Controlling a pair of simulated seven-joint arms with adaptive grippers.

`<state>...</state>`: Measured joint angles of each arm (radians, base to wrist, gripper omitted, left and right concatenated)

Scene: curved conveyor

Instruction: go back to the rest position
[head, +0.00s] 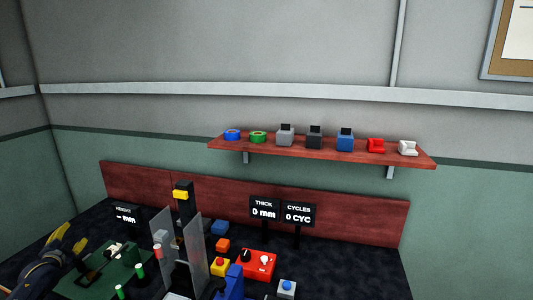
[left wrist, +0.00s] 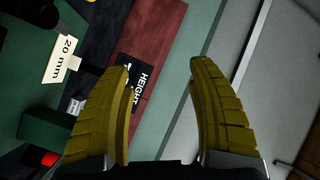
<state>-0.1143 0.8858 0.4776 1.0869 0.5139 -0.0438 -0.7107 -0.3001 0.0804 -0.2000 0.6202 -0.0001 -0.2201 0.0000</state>
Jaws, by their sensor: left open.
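My left gripper (head: 71,238) is at the lower left of the head view, its yellow fingers spread and pointing up and right. In the left wrist view the same gripper (left wrist: 160,66) is open, with nothing between its fingers. It is beside the dark green mat (head: 92,290) and left of the black HEIGHT display (head: 126,213), apart from the display. That display (left wrist: 135,85) also shows behind the left finger in the left wrist view. My right gripper is not in view.
A dark table (head: 345,282) holds clear upright panels (head: 195,243), a red control box (head: 258,264), and two displays reading 0 mm (head: 264,209) and 0 CYC (head: 298,214). A wall shelf (head: 320,153) carries several small items. A 20 mm label (left wrist: 63,57) stands near the gripper.

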